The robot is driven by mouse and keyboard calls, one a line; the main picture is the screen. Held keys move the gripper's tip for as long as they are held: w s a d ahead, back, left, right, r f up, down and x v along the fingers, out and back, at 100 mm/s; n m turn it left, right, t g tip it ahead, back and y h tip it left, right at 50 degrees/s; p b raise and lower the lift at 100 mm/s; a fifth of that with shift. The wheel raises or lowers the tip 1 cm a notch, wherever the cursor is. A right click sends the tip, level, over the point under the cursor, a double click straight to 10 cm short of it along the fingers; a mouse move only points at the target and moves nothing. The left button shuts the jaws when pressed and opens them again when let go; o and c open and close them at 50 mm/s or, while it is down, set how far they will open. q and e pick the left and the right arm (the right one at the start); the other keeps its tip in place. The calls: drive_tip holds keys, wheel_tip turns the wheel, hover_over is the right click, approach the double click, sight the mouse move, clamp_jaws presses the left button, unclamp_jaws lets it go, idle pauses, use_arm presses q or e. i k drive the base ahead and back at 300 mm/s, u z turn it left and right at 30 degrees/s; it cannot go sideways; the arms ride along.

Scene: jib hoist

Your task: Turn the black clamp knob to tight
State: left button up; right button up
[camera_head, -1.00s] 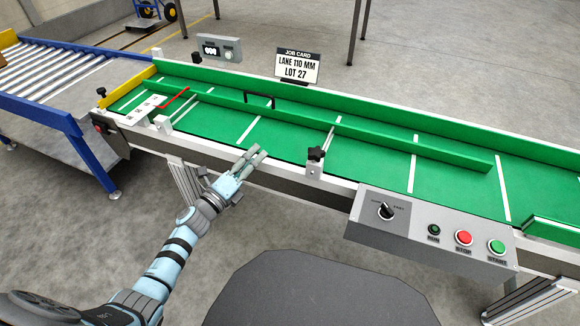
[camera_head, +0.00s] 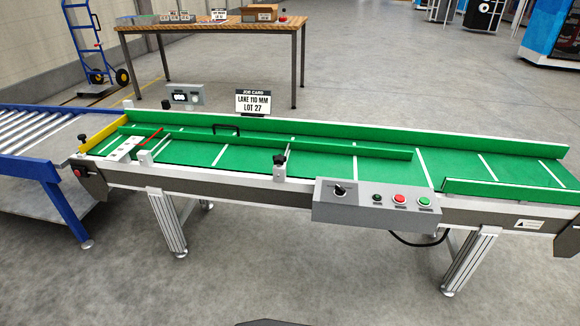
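A black clamp knob (camera_head: 279,160) sits on top of a small white clamp block (camera_head: 279,173) at the near rail of the green conveyor (camera_head: 225,155), beside a thin rod. A second black knob (camera_head: 82,138) stands at the conveyor's left end. A third black knob (camera_head: 166,104) stands at the back rail. How tight any knob is cannot be told from here. A long green guide rail (camera_head: 330,146) with a black handle (camera_head: 226,127) lies along the belt. Neither of my grippers is in view.
A grey control box (camera_head: 372,211) with a selector and buttons juts from the near side. A job card (camera_head: 253,102) reading "LANE 110 MM LOT 27" and a counter (camera_head: 184,96) stand behind. A roller conveyor (camera_head: 30,135) adjoins at left. Floor in front is clear.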

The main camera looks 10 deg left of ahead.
sight(279, 160)
drive_tip(key=z, duration=1.3)
drive_tip(key=i, duration=1.05)
drive_tip(key=u, duration=2)
